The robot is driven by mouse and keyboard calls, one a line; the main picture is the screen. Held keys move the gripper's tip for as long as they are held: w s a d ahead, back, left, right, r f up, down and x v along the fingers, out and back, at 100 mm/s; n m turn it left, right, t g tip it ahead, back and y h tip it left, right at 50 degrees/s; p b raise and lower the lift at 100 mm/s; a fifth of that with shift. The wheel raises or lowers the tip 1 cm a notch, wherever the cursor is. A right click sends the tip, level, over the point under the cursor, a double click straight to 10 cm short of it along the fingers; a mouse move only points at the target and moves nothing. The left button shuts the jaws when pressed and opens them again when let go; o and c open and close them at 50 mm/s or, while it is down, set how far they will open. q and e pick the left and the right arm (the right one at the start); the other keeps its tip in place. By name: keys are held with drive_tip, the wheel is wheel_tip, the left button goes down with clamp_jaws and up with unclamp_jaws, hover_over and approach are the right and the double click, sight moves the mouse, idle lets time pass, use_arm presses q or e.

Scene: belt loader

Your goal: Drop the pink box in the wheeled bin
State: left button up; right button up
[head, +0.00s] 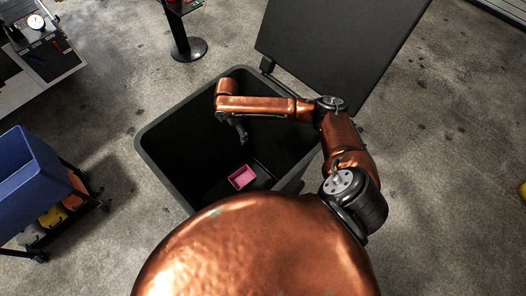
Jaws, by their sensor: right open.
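The pink box (241,177) lies inside the dark wheeled bin (152,130), low down near its right side. The bin's lid (335,45) is swung open at the back right. My right gripper (243,138) hangs over the bin's opening, pointing down, open and empty. It is apart from the pink box, which lies below it in the picture. My left gripper is not in view.
A blue crate (35,185) on a wheeled cart stands at the left. A workbench with tools (40,50) is at the upper left. A black post on a round base (188,49) stands behind the bin.

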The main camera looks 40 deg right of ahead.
wheel_tip(320, 180, up, 12)
idle(0.7)
idle(0.4)
